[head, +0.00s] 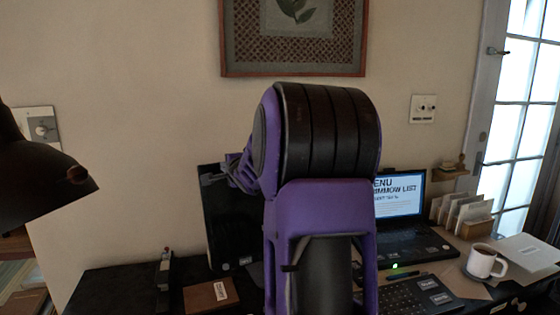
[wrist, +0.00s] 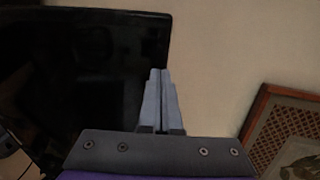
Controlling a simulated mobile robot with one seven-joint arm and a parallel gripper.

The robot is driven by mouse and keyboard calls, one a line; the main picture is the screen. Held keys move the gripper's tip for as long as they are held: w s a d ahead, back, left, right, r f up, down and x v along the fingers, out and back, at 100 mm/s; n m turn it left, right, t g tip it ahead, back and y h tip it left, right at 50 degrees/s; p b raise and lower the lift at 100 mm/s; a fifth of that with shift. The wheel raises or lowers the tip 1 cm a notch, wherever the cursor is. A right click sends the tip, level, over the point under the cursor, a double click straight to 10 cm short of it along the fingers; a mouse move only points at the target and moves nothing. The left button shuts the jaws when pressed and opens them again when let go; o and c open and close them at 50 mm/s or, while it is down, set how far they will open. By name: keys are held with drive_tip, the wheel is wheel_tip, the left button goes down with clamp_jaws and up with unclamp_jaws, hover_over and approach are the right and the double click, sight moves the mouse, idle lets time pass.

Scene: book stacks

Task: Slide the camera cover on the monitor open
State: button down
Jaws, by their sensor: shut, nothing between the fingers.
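The black monitor (head: 226,225) stands on the desk behind my arm, which hides part of it in the head view. In the wrist view, the monitor (wrist: 80,75) fills the left side, with its edge close to the fingers. My gripper (head: 204,179) is by the monitor's top in the head view. In the wrist view, my gripper (wrist: 162,72) has its grey fingers together, with nothing between them, overlapping the monitor's edge. I cannot tell whether they touch it. I cannot make out the camera cover in either view.
A laptop (head: 402,196) with a lit screen, a mug (head: 484,262), a keyboard (head: 415,296) and a brown box (head: 210,295) are on the desk. A dark lamp (head: 35,170) is at the left. A framed picture (head: 293,38) hangs on the wall above.

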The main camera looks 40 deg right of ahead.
drive_tip(key=shift+s+d+p, duration=0.2)
drive_tip(key=shift+d+p, duration=0.5)
drive_tip(key=shift+p, duration=0.15)
drive_tip(key=shift+s+d+p, duration=0.15)
drive_tip(key=shift+d+p, duration=0.5)
drive_tip(key=shift+p, duration=0.15)
drive_tip(key=a+p+v, duration=0.1)
drive_tip(key=p+v, duration=0.1)
drive_tip(key=v, duration=0.5)
idle(0.5)
drive_tip(key=shift+w+a, duration=0.1)
drive_tip(key=shift+w, duration=0.05)
idle(0.3)
